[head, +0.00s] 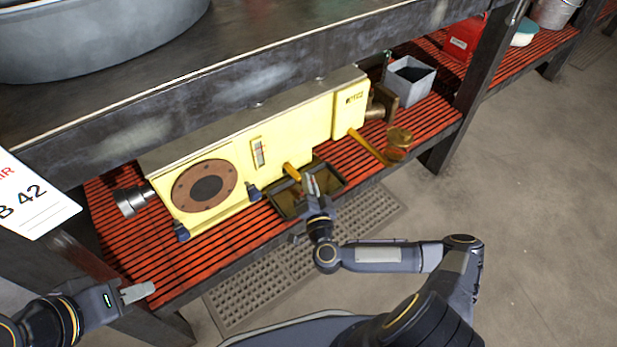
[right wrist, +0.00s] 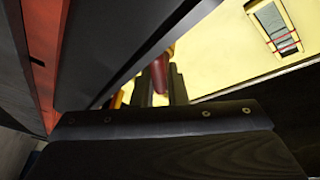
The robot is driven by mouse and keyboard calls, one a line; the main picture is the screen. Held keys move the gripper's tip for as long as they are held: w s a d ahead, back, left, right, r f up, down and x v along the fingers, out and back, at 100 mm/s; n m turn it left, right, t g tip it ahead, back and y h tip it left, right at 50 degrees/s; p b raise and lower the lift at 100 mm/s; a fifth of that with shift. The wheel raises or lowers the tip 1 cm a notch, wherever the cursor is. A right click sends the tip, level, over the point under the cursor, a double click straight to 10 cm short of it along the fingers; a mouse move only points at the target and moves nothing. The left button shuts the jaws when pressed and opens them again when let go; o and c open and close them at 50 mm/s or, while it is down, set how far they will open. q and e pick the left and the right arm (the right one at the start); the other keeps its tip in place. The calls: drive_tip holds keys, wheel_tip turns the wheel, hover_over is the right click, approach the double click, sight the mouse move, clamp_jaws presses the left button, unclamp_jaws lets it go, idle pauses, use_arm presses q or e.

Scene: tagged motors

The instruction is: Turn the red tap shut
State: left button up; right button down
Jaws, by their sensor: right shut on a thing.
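A pale yellow machine (head: 300,125) lies on a red slatted shelf under a metal bench. A short orange-yellow spout (head: 291,172) sticks out low on its front, above a dark tray (head: 332,181). My right gripper (head: 313,186) is at this spout, over the tray. In the right wrist view, a red piece, seemingly the red tap (right wrist: 160,74), shows between dark gripper parts against the yellow casing. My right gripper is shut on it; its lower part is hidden. In the head view I cannot make out the tap. My left gripper (head: 138,292) is empty near the shelf's front left edge.
The bench edge overhangs the machine closely. An orange lever (head: 368,147) and a brass-coloured cup (head: 398,140) are to the right of the spout. A grey bin (head: 409,82) stands further right. Blue-capped fittings (head: 254,192) are left of the tray.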

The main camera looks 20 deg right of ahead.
drive_tip(key=m+g+p, duration=0.1)
drive_tip(key=m, duration=0.1)
drive_tip(key=m+p, duration=0.2)
drive_tip(key=shift+w+d+g, duration=0.1)
drive_tip(key=shift+d+g, duration=0.1)
drive_tip(key=shift+g, duration=0.2)
drive_tip(key=shift+f+m+g+y+p, duration=0.2)
drive_tip(key=shift+m+g+p, duration=0.2)
drive_tip(key=shift+m+p, duration=0.35)
drive_tip(key=shift+f+m+g+y+p, duration=0.15)
drive_tip(key=shift+m+g+p, duration=0.3)
drive_tip(key=shift+m, duration=0.5)
drive_tip(key=shift+f, duration=0.1)
drive_tip(key=c, duration=1.5)
unclamp_jaws()
drive_tip(key=s, duration=0.2)
drive_tip(key=s+r+p, duration=0.1)
drive_tip(key=s, duration=0.4)
drive_tip(key=shift+s+a+r+p, duration=0.2)
drive_tip(key=shift+s+p, duration=0.1)
drive_tip(key=shift+p, duration=0.05)
